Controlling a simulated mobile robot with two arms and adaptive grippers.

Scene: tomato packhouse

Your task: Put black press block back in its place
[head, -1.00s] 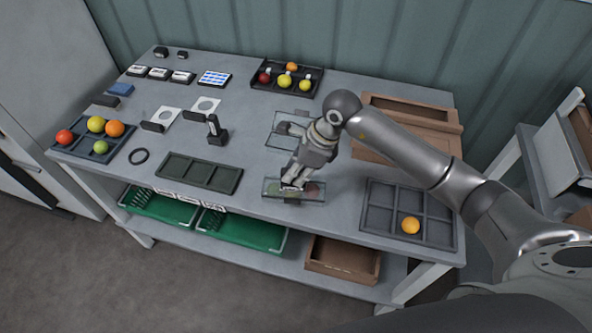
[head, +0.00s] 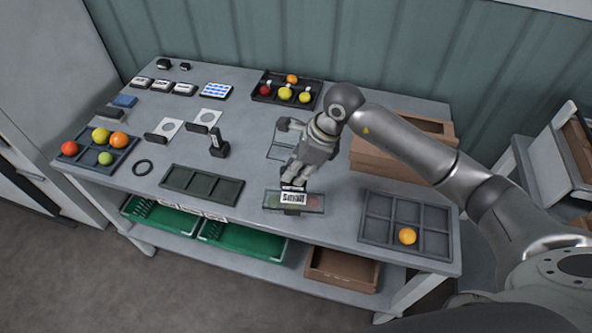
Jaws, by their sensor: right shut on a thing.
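My right gripper (head: 294,180) points down over the front middle of the table. It is shut on a small black block with a white printed face (head: 293,197), which I take for the black press block. The printed face is turned toward me. The block is in front of a shallow clear-sided tray (head: 317,203) with green and reddish patches inside, and hides part of it. I cannot tell whether the block touches the tray. My left gripper is not in view.
A dark compartment tray (head: 368,221) with an orange fruit is at right. A long dark tray (head: 201,184) lies at left. An upright black device (head: 218,143), a black ring (head: 143,167) and fruit trays stand farther off. A wooden box (head: 398,163) is behind my arm.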

